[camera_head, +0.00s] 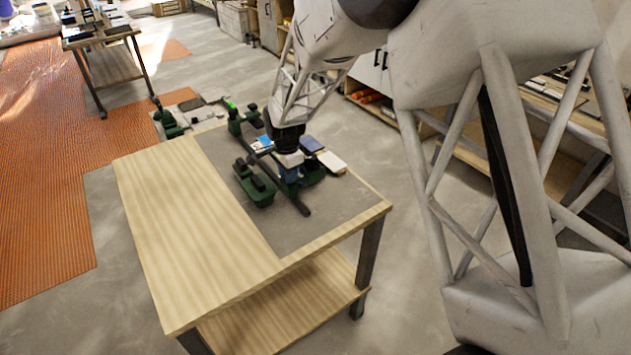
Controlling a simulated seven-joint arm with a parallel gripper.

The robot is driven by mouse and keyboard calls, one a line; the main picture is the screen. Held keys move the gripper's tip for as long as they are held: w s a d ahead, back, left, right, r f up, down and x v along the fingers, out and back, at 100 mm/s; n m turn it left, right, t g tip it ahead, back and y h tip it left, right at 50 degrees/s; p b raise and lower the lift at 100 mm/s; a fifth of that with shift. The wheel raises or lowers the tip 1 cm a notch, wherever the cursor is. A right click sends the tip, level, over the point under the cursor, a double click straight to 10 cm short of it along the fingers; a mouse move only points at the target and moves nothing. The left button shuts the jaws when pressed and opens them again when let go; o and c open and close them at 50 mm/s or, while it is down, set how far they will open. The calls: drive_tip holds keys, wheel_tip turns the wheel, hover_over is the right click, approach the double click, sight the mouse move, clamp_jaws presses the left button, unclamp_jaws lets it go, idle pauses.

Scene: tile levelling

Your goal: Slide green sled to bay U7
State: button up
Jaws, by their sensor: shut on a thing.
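A dark green sled-like assembly (259,195) with dark blocks sits on the grey mat of the table, with a dark rail running beside it toward the front. My gripper (289,169) points down into the middle of this assembly and is shut on a part of it. The jaws and the exact grip are too small and partly hidden to make out. Another green part (240,122) with a bright green spot stands at the back edge of the table. No bay label, U7 included, can be read here.
The table has a bare light wood left half (190,240) and a grey mat (325,205) on the right. A pale block (331,162) and a blue one (311,144) lie right of my gripper. Another table (100,45) stands at the back left.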

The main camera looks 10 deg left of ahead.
drive_tip(key=shift+w+a, duration=0.8)
drive_tip(key=o, duration=0.8)
drive_tip(key=shift+r, duration=3.5)
